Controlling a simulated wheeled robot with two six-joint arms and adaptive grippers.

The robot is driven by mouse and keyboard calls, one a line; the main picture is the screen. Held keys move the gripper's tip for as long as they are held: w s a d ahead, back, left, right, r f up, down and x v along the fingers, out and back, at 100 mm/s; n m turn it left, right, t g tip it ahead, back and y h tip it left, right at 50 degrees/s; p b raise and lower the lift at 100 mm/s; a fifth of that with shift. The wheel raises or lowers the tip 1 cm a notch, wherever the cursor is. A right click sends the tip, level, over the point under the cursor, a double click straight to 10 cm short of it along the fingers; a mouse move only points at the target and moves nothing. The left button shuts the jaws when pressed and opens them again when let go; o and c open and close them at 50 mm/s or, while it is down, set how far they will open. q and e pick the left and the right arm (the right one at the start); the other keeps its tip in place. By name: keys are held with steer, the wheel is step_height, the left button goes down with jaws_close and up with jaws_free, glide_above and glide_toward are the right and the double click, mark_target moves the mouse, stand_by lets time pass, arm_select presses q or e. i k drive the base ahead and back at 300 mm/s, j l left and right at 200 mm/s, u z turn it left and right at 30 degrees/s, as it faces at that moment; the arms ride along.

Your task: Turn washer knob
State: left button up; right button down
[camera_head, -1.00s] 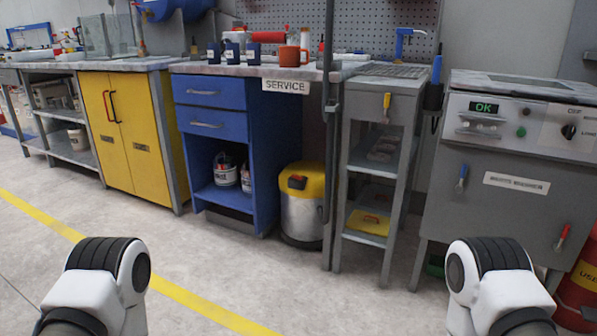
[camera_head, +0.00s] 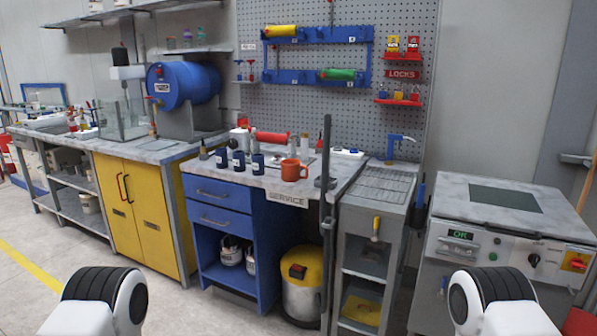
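The parts washer (camera_head: 500,240) is a grey cabinet at the right of the head view, with a dark panel in its top. Its sloped front panel carries a green "OK" display (camera_head: 460,235), a small green button (camera_head: 492,256), a black knob (camera_head: 534,259) right of the middle, and a red switch on a yellow plate (camera_head: 577,262) at the far right. White links of my two arms show at the bottom left and bottom right. Neither gripper is in the picture, and nothing of mine touches the washer.
A grey stand with a grated top (camera_head: 378,185) stands left of the washer. A dark upright post (camera_head: 327,200) rises beside the service bench (camera_head: 235,172). A yellow-lidded bin (camera_head: 302,268) sits under the bench. Open floor (camera_head: 190,312) lies in front.

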mark_target(535, 259)
steer(key=i+l+z, duration=0.15)
steer(key=z, duration=0.3)
steer(key=i+l+z, duration=0.15)
steer(key=z, duration=0.3)
steer(key=i+z, duration=0.25)
steer(key=z, duration=0.25)
steer(key=k+l+z, duration=0.1)
steer(key=k+z, duration=0.15)
steer(key=k, duration=0.25)
